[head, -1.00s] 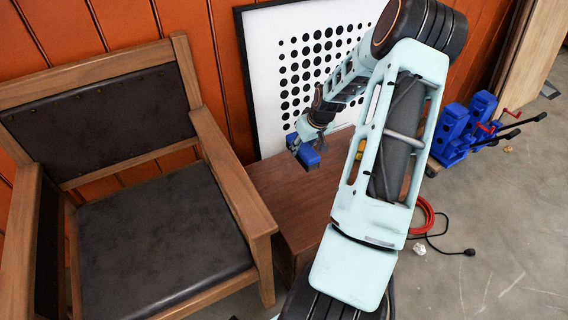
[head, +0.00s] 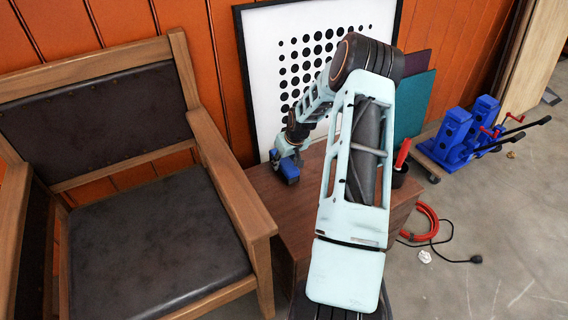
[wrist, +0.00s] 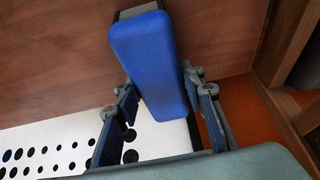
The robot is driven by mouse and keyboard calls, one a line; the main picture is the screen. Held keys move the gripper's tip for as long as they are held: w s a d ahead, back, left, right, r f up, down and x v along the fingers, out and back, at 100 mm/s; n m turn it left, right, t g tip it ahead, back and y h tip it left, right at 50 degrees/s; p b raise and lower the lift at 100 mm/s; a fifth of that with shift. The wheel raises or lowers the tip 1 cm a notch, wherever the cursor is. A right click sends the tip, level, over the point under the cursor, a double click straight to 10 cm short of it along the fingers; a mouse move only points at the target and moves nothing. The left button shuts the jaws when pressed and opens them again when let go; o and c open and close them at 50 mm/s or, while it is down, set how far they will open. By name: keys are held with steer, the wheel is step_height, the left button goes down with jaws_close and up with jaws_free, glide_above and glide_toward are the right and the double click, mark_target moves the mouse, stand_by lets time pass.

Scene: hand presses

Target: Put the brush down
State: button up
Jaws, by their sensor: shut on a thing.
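The brush shows as a blue block (head: 288,171) at the left part of the wooden table top (head: 321,168) in the head view. My gripper (head: 283,156) is shut on it from above. In the wrist view the brush (wrist: 150,62) fills the upper middle as a smooth blue block with a dark edge at its top. My gripper's two fingers (wrist: 165,98) stand on either side of its near end. The brown table top (wrist: 55,60) lies behind and beneath it. Whether the brush touches the table top is not clear.
A wooden armchair (head: 150,235) with dark padding stands close on the left. A framed dotted board (head: 268,60) leans on the orange wall. A red-handled tool (head: 402,153) stands at the table's right. Blue hand presses (head: 455,140) sit on a dolly at right. My arm hides the table's middle.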

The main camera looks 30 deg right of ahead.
steer(key=shift+f, duration=0.1)
steer(key=o, duration=1.1)
steer(key=shift+r, duration=0.3)
steer(key=p+v, duration=0.3)
steer(key=v, duration=0.8)
steer(key=shift+s+r+p, duration=0.2)
steer(key=shift+r+p, duration=0.15)
